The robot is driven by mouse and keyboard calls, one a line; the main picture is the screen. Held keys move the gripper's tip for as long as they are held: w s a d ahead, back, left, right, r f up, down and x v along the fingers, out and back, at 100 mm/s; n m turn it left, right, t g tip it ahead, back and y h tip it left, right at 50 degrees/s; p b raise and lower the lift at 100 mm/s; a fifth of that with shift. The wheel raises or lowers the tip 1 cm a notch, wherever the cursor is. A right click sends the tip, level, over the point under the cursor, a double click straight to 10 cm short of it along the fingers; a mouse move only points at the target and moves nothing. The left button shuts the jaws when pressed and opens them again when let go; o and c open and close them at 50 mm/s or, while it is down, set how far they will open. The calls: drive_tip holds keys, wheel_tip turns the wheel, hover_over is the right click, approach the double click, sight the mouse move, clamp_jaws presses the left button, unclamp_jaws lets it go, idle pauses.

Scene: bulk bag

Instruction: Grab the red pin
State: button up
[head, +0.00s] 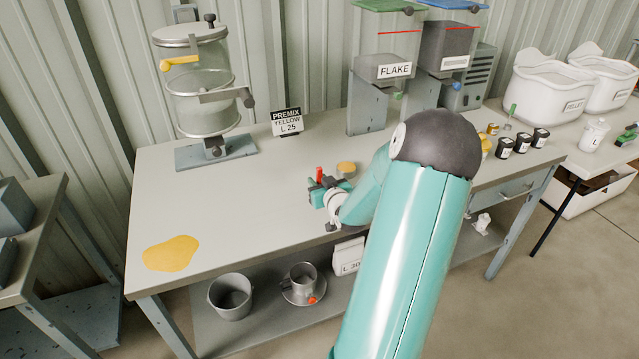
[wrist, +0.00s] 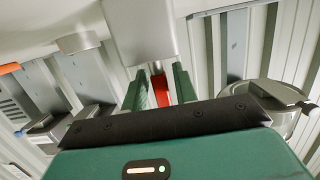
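The red pin (head: 319,174) shows as a small upright red piece at my gripper (head: 322,188), over the middle of the workbench. In the wrist view, the red pin (wrist: 161,88) is between the two green fingers of my gripper (wrist: 160,80). The fingers stand apart, one on each side of it. A narrow gap seems to show on its left side, and its right side is close to the other finger. The palm hides the near end of the pin. A pale grey block (wrist: 140,30) stands just beyond the fingertips.
Yellow patches lie on the workbench (head: 230,210) at front left (head: 171,254) and just behind my gripper (head: 346,168). A clear drum mixer (head: 195,85), a PREMIX sign (head: 287,122) and a FLAKE hopper (head: 395,70) stand along the back. Small black jars (head: 522,143) are at right.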

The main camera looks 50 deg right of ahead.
clamp_jaws()
drive_tip(key=shift+r, duration=0.1)
